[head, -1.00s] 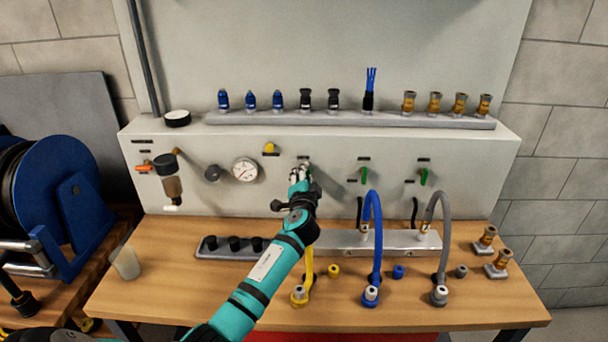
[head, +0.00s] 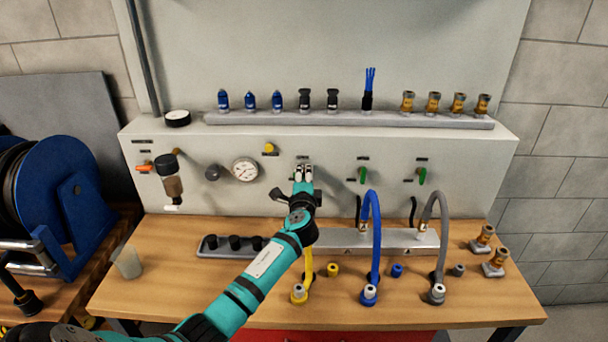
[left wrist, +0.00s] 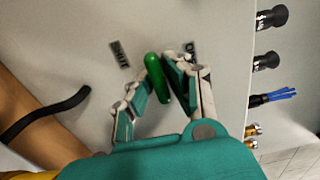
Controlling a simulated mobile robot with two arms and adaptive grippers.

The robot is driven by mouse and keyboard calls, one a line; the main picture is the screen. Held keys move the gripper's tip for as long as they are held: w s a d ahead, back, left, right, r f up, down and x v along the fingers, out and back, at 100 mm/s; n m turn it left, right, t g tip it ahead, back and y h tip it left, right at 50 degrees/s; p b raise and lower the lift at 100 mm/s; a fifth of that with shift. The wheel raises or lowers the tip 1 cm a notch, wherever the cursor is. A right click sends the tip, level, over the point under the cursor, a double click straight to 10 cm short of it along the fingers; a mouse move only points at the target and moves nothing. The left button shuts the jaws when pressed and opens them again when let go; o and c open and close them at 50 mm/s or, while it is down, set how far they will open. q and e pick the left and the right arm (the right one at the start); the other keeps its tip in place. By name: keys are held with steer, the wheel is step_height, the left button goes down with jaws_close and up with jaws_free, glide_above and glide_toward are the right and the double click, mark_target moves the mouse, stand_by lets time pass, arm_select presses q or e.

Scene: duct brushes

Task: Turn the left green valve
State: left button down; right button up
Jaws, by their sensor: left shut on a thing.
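The left green valve's handle (left wrist: 157,78) shows in the left wrist view as an elongated green lever, tilted, between the two fingers of my left gripper (left wrist: 160,70). The gripper is shut on it, close to the panel face. In the head view my left gripper (head: 304,173) is at the panel and hides this valve. Two other green valves, the middle one (head: 362,175) and the right one (head: 422,176), are free on the panel to the right. My right gripper is not in view.
A pressure gauge (head: 245,169) and a yellow knob (head: 269,148) are left of the gripper. Yellow, blue (head: 376,240) and grey (head: 440,240) hoses stand on the bench below. A shelf rail (head: 350,120) with several fittings runs above.

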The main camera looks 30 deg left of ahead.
arm_select(q)
steer(key=shift+f, duration=0.15)
steer(key=c, duration=1.3)
jaws_free()
steer(key=shift+c, duration=0.2)
steer(key=v, duration=1.2)
steer(key=shift+s, duration=0.15)
